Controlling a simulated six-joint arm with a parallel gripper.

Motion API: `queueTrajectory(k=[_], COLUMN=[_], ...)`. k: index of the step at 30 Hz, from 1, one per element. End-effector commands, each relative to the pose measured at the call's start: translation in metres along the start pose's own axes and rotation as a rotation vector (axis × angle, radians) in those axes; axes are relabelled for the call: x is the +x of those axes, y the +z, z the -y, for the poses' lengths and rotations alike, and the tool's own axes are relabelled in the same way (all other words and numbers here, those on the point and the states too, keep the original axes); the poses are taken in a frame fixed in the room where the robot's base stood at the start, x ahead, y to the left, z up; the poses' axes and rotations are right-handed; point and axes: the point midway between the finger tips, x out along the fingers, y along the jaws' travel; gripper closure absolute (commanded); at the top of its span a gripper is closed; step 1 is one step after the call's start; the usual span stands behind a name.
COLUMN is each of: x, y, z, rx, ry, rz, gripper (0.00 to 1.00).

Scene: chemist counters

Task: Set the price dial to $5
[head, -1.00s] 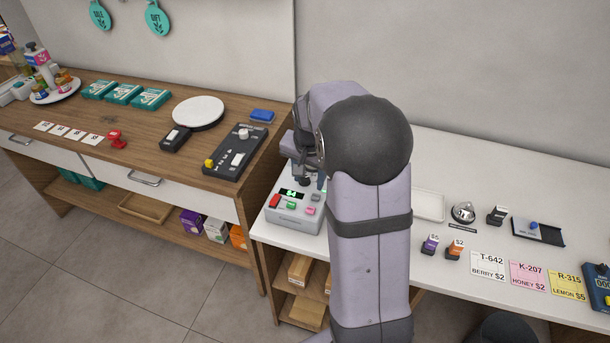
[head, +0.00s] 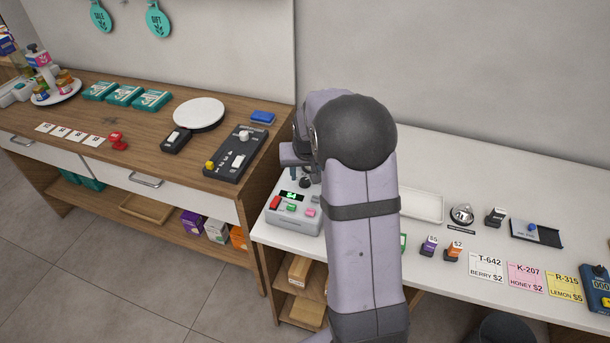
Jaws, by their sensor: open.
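The grey price box (head: 295,221) stands at the left end of the white counter. It has a small black display (head: 291,196) with green lit characters, too small to read surely. Red, green and pink buttons sit on its sloped face. A dark round knob (head: 305,183), which looks like the price dial, is at its back right, partly beside my arm. My gripper (head: 296,164) is open, just above and behind the knob. It is partly hidden by my own arm, and it appears apart from the knob.
On the white counter to the right are a white tray (head: 427,206), a bell (head: 462,214) and price cards (head: 486,267).

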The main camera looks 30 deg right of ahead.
Motion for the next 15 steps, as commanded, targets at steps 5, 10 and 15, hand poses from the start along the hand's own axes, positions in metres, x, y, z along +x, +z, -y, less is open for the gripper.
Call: queueTrajectory(k=[5, 10, 15], x=[0.019, 0.032, 0.037], y=[0.000, 0.000, 0.000], z=[0.000, 0.000, 0.000], rx=[0.001, 0.001, 0.001], ry=[0.001, 0.001, 0.000], rz=[0.003, 0.002, -0.001], gripper=[0.59, 0.59, 0.59])
